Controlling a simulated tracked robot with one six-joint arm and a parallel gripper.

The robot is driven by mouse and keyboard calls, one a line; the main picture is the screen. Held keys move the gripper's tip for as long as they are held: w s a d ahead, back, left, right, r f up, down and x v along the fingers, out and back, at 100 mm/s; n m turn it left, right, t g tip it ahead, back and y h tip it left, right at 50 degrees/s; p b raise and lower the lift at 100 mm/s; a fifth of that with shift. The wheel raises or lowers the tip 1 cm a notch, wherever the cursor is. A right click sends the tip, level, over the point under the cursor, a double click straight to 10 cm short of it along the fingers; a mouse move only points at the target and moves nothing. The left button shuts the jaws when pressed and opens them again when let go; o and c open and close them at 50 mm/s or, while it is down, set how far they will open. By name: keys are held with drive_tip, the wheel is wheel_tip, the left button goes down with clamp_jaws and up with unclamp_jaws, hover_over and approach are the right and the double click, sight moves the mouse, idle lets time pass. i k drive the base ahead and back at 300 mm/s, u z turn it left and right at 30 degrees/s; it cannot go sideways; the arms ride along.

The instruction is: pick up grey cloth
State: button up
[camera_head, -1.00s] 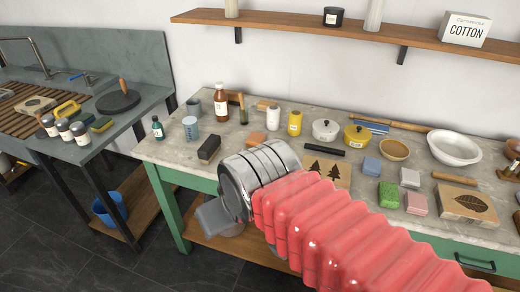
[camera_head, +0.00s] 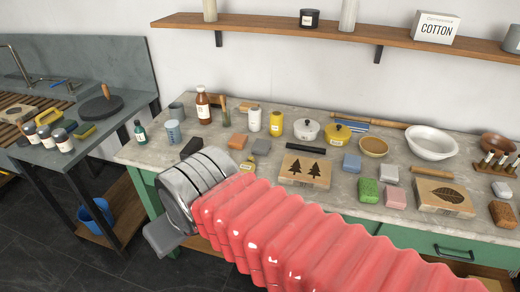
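A lighter grey block (camera_head: 389,173) lies farther right, between the blue and pink blocks; I cannot tell for sure which of the two is cloth. The grey end of my arm, my gripper (camera_head: 164,237), hangs at the table's front left edge, left of and nearer than both. Its fingers are not clearly shown, so its opening is unclear. My red arm covers part of the table front.
A brown bottle (camera_head: 202,105), blue cup (camera_head: 173,132) and black block (camera_head: 191,147) stand at the left. Behind are a yellow pot (camera_head: 337,133) and white basin (camera_head: 431,144). A tree-pattern block (camera_head: 305,171) lies mid-table. A sink counter (camera_head: 85,135) is at left.

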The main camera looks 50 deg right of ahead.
sight(261, 147)
drive_tip(key=z, duration=0.05)
drive_tip(key=i, duration=1)
drive_tip(key=u, duration=0.05)
